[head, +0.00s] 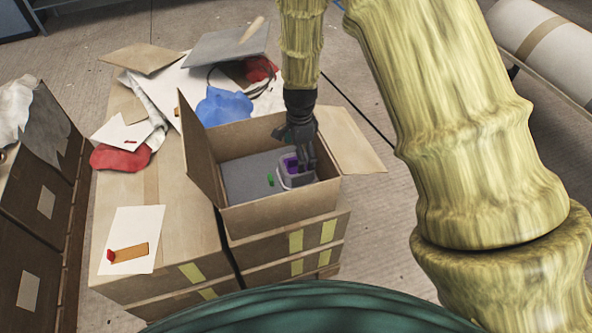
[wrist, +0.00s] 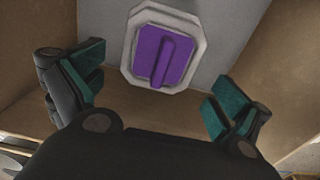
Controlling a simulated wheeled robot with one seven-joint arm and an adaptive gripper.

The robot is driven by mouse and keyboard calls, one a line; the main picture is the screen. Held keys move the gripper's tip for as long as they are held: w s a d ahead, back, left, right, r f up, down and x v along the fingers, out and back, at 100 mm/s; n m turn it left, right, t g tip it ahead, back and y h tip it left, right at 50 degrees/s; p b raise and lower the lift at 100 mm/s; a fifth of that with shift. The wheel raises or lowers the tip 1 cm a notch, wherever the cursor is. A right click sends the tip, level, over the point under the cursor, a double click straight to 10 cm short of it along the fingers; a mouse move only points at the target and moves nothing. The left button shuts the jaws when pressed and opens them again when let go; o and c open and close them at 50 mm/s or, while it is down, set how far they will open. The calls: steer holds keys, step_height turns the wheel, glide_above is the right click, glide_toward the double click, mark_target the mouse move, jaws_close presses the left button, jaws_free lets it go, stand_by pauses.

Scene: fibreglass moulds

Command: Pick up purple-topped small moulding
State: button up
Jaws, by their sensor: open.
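The purple-topped small moulding (head: 291,166) sits on the grey floor of an open cardboard box (head: 278,215), toward the box's right side. In the wrist view the moulding (wrist: 165,50) shows a pale eight-sided rim, a purple top and a raised purple bar. My gripper (head: 305,160) is inside the box, above and beside the moulding, partly hiding it in the head view. In the wrist view my gripper (wrist: 152,88) is open, with its green-padded fingers to the left and right of the moulding's near end. Nothing is between the pads, and I see no contact.
The box walls rise close around my gripper, with an open flap (head: 352,140) at right. Blue cloth (head: 224,106), red cloth (head: 121,157) and papers lie behind and left on the stacked cartons.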

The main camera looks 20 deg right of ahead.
mark_target(296, 167)
steer(key=shift+a+f, duration=0.2)
steer(key=shift+f, duration=2.85)
steer(key=c, duration=1)
